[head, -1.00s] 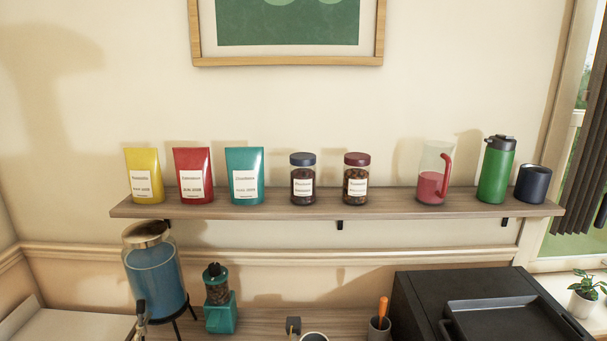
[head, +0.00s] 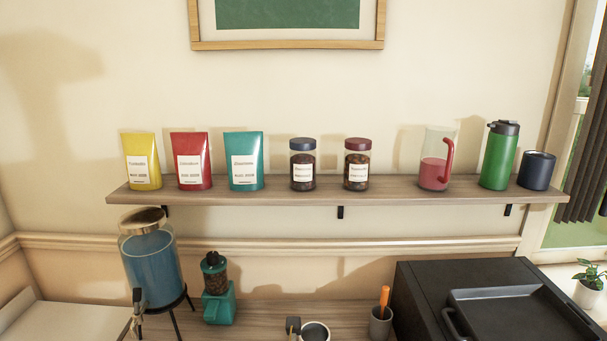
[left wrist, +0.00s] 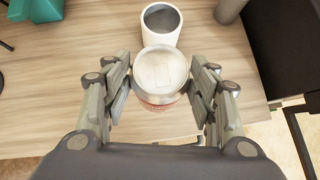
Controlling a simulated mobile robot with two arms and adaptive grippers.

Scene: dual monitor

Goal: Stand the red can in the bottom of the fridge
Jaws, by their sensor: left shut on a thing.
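My left gripper (left wrist: 161,88) is shut on a can in the left wrist view. The can (left wrist: 160,70) shows its round silver lid facing the camera and a thin strip of reddish side below it. The fingers touch it from left and right. The can is in front of a white mug (left wrist: 161,22) in this view, over or near the wooden counter's front edge; its height above the counter is hard to tell. My right gripper is not in view. No fridge can be made out.
The wooden counter (head: 260,315) holds a blue drink dispenser (head: 153,268), a teal grinder (head: 217,290), a grey cup with an orange handle (head: 380,325) and a black appliance (head: 425,285). A wall shelf (head: 340,190) above carries pouches, jars, a pitcher, a green bottle and a dark mug.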

